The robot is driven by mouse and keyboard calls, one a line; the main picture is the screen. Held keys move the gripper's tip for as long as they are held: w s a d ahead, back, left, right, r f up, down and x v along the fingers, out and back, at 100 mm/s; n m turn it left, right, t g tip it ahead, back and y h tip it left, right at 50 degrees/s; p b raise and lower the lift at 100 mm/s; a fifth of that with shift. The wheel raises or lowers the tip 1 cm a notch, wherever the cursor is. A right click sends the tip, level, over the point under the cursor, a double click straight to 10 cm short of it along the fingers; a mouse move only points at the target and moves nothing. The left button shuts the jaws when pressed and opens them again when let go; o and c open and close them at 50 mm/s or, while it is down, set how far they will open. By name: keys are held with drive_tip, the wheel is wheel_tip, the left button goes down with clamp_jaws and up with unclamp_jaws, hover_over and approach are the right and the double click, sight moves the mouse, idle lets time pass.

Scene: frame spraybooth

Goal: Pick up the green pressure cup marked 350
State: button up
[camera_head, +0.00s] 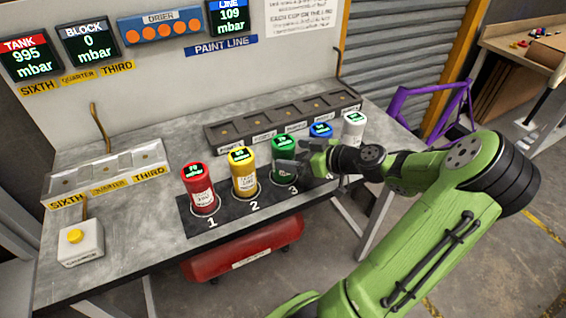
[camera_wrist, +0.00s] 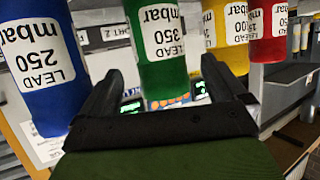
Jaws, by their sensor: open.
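In the wrist view, which is upside down, the green cup (camera_wrist: 160,45) has a white label reading 350 mbar LEAD. My gripper (camera_head: 301,160) is beside the cup. In the wrist view the two dark fingers of my gripper (camera_wrist: 160,78) are apart, one on each side of the green cup, with visible gaps. I cannot tell how deep the cup is between them.
A blue cup (camera_wrist: 38,70) marked 250 stands close to one finger. A yellow cup (camera_head: 243,172) and a red cup (camera_head: 200,188) stand on the other side. A white cup (camera_head: 354,128) is at the strip's far end. A dark slotted rack (camera_head: 222,148) lies behind.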

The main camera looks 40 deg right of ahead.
drive_tip(key=x, duration=0.5)
drive_tip(key=shift+s+b, duration=0.1)
drive_tip(key=shift+b, duration=0.3)
drive_tip(key=shift+s, duration=0.1)
drive_tip(key=shift+c, duration=0.5)
